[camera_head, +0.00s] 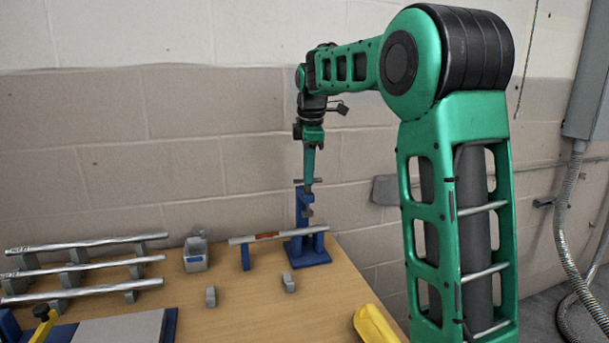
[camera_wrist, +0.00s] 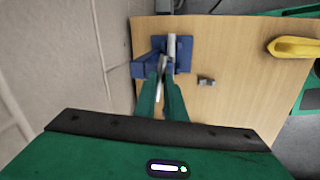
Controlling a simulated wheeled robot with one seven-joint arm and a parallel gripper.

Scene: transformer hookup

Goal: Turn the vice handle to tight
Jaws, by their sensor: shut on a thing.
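The blue vice (camera_head: 310,257) stands on the right end of the wooden table, and it also shows at the top of the wrist view (camera_wrist: 181,58). It holds one end of a long grey metal bar (camera_head: 262,237) lying level. The vice handle (camera_head: 298,181) is a short grey bar at the top of the vice. My gripper (camera_head: 309,186) points straight down over the vice and is shut on the handle. In the wrist view the two green fingers (camera_wrist: 163,80) close in around the light-coloured handle (camera_wrist: 162,66). The fingers hide part of it.
Several metal rods (camera_head: 90,244) lie on grey supports at the left. A small grey-blue box (camera_head: 195,257) and two small grey blocks (camera_head: 289,283) stand on the table (camera_head: 250,310). A yellow object (camera_head: 375,325) lies near the front right edge. The wall is close behind.

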